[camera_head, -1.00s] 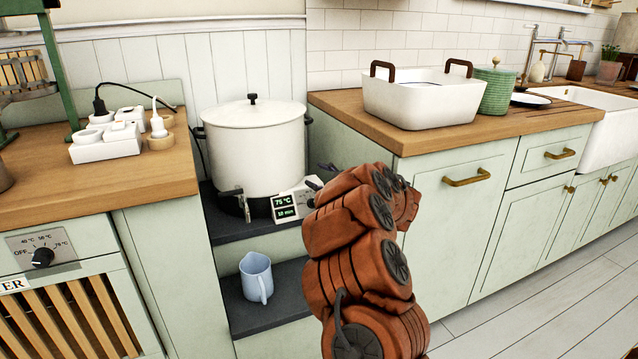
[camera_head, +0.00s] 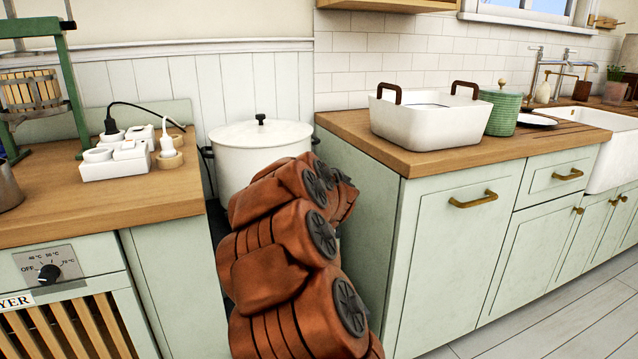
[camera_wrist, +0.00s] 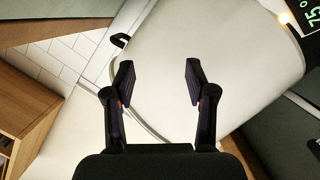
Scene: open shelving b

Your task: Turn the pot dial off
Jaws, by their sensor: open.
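The white pot (camera_head: 240,155) with a dark lid knob stands in the gap between the two counters. Its front, control panel and dial are hidden behind my orange arm in the head view. In the wrist view the pot's pale body (camera_wrist: 220,75) fills the middle, and part of its black display (camera_wrist: 310,18) with green digits shows at the top right corner, beside a small orange glow. I cannot make out the dial there. My gripper (camera_wrist: 158,80) is open and empty in front of the pot's body. The head view hides my gripper behind the arm.
A wooden counter (camera_head: 120,205) with a white socket block (camera_head: 115,163) is on the left, above a cabinet with another dial (camera_head: 49,273). The right counter (camera_head: 350,125) holds a white basin (camera_head: 425,125) and a green jar (camera_head: 502,112). The floor at right is clear.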

